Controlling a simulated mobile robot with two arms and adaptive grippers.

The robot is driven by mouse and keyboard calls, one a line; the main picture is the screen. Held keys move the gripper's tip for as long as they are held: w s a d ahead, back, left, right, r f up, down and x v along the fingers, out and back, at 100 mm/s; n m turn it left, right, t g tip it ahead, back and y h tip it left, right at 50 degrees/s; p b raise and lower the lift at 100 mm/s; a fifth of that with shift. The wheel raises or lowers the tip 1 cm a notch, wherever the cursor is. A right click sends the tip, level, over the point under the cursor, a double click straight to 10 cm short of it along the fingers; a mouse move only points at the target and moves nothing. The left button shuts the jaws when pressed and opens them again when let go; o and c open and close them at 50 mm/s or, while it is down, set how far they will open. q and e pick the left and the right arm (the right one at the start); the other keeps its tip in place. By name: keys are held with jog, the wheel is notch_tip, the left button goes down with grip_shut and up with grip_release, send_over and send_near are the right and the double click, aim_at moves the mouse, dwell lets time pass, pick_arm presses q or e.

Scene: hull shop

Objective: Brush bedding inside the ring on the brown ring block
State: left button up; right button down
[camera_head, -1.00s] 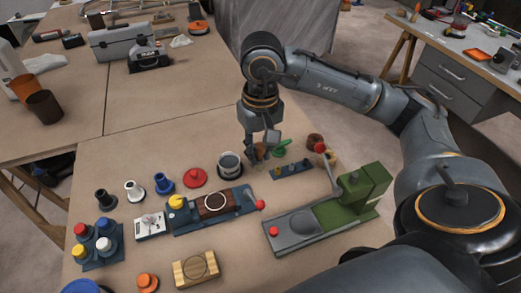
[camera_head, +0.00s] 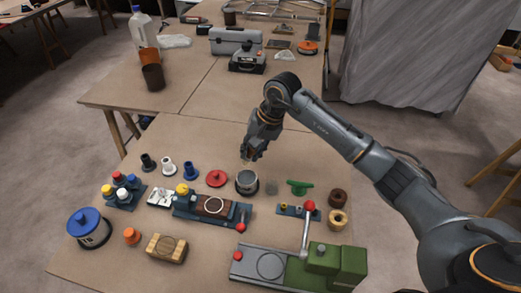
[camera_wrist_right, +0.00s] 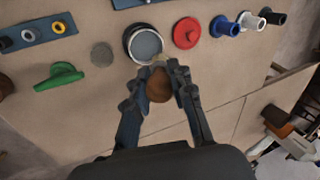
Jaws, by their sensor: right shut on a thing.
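My right gripper (camera_head: 251,152) is shut on a brush with a rounded brown handle (camera_wrist_right: 158,86). Its pale bristles (camera_wrist_right: 160,63) are at the near rim of a round pot of grey paste (camera_wrist_right: 145,44) in the wrist view; I cannot tell whether they touch it. In the head view the pot (camera_head: 246,182) stands just below the gripper. The brown ring block (camera_head: 213,206), with a pale ring on its top, sits in a blue fixture (camera_head: 183,209) left of the pot. My left gripper is not in view.
A red disc (camera_head: 216,178) lies left of the pot, and a green-handled thing (camera_head: 299,187) right of it. A green press (camera_head: 336,264) with a red-knobbed lever stands at the front right. A light wooden block (camera_head: 167,248) lies in front of the fixture.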

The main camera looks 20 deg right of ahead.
jog(key=shift+f, duration=0.4)
notch_tip(320, 180, down, 4)
jog(key=shift+r+b, duration=0.25)
jog(key=shift+b, duration=0.45)
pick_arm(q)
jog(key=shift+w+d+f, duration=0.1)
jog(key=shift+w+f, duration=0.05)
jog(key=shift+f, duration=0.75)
pick_arm(e)
jog(key=shift+f, duration=0.9)
pick_arm(q)
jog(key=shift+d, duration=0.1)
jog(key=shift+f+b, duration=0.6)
jog(key=shift+b, duration=0.3)
pick_arm(e)
jog(key=shift+f, duration=0.6)
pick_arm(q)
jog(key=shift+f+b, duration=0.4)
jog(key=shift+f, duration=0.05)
pick_arm(e)
jog(key=shift+s+f, duration=0.1)
jog(key=shift+f, duration=0.05)
